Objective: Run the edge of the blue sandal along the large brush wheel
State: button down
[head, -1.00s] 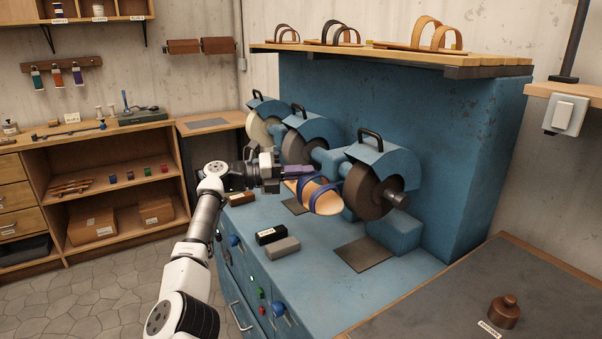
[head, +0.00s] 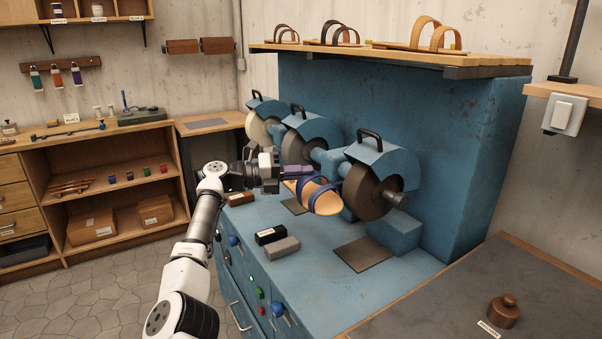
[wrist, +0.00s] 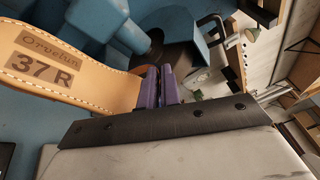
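The blue sandal (head: 316,196), with a tan sole and blue straps, is in the air in front of the nearest wheel in the head view. My gripper (head: 300,173) is shut on its edge. In the wrist view the tan insole (wrist: 75,72), stamped 37 R, extends left from the close-set purple fingers (wrist: 160,88). Three wheels stand in a row on the blue machine. The nearest and largest-looking one (head: 364,192) is dark brown under a blue hood, just right of the sandal. I cannot tell whether the sandal touches it.
A middle dark wheel (head: 296,147) and a far cream wheel (head: 258,128) stand behind. A black block (head: 270,235) and a grey block (head: 282,248) lie on the blue bench. A shelf of sandals (head: 455,58) overhangs.

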jog(key=shift+s+a+f, duration=0.15)
jog(key=shift+s+a, duration=0.35)
jog(key=shift+a, duration=0.15)
jog(key=s+a, duration=0.1)
jog(key=s+a+f+b, duration=0.1)
jog(key=a, duration=0.1)
jog(key=s+a+b, duration=0.1)
jog(key=shift+s+a+f, duration=0.2)
jog(key=shift+a+f, duration=0.05)
jog(key=shift+a, duration=0.05)
dwell(0.4)
jog(key=shift+a, duration=0.1)
dwell(0.4)
